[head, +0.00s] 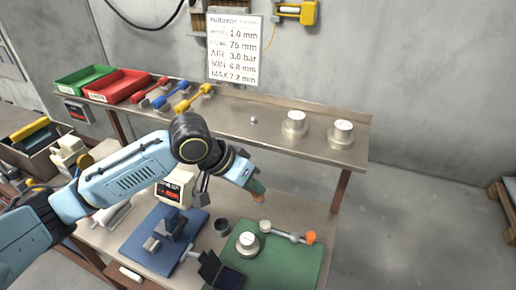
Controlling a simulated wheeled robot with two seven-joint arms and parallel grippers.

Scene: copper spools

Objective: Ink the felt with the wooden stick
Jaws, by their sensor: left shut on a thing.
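My left gripper (248,180) reaches in from the left over the lower bench. It is shut on a small brownish piece (258,196), likely the wooden stick, which hangs tilted below the jaws above the green mat. Much of it is hidden by the jaws. A small open case (228,278) with a dark blue pad, possibly the felt, lies at the front edge of the green mat, its black lid raised on the left. The held piece is apart from it, farther back. My right gripper is not in view.
On the green mat (285,262) stand a metal spool (247,243) and a rod with an orange end (310,238). A dark cup (222,227) stands beside the mat. A blue mat (140,245) bears a metal fixture. The upper shelf (235,112) holds trays and two metal pieces.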

